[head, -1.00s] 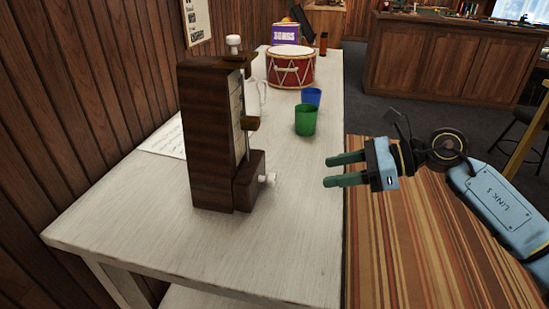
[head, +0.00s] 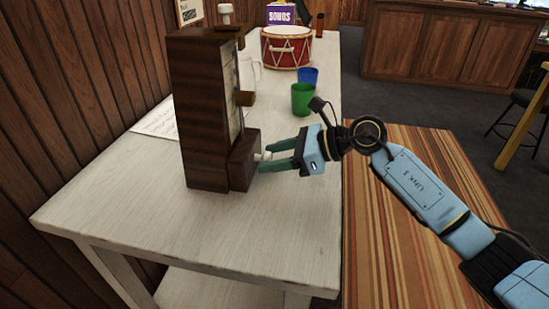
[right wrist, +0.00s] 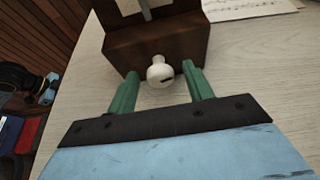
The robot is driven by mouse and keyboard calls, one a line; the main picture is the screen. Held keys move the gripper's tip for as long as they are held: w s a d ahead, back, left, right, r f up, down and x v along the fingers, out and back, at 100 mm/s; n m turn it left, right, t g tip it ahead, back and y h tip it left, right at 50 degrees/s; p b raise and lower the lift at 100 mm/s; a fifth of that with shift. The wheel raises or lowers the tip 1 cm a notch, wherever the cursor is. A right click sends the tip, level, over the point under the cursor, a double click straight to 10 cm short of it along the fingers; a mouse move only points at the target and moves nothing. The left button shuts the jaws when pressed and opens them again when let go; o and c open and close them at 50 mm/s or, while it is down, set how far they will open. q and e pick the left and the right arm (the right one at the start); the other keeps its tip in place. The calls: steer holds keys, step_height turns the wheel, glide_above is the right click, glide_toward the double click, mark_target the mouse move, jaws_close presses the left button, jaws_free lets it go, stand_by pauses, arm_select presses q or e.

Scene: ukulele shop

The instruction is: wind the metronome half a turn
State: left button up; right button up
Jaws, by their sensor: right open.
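The metronome (head: 205,110) is a tall dark wooden case standing upright on the white table. Its pale winding key (head: 261,156) sticks out of the low box at its base, toward the right. My right gripper (head: 268,158) is at the key, with its green fingers pointing at the base. In the right wrist view the white key (right wrist: 160,71) lies between the two open fingers (right wrist: 158,88), with gaps on both sides. The fingertips are close to the wooden box face; I cannot tell if they touch it. My left gripper is not in view.
The white table (head: 130,210) is clear in front of the metronome. Behind it stand a green cup (head: 303,99), a blue cup (head: 308,76) and a red drum (head: 287,48). A paper sheet (head: 157,120) lies beside the wall.

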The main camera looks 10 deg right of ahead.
steer(key=c, duration=0.9)
steer(key=shift+c, duration=0.2)
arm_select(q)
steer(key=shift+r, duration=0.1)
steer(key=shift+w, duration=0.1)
arm_select(e)
steer(key=shift+w+m+g+y+p, duration=0.2)
steer(key=shift+m+g+y+p, duration=0.1)
steer(key=shift+m+g+p, duration=0.8)
steer(key=shift+m+p, duration=0.1)
steer(key=shift+m, duration=0.5)
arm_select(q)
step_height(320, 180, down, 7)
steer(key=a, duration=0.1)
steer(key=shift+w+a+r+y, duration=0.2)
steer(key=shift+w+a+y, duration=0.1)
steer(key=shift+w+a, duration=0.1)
arm_select(e)
steer(key=shift+w+f+m+g+y, duration=0.1)
steer(key=shift+m+g+y, duration=0.35)
steer(key=shift+m, duration=0.25)
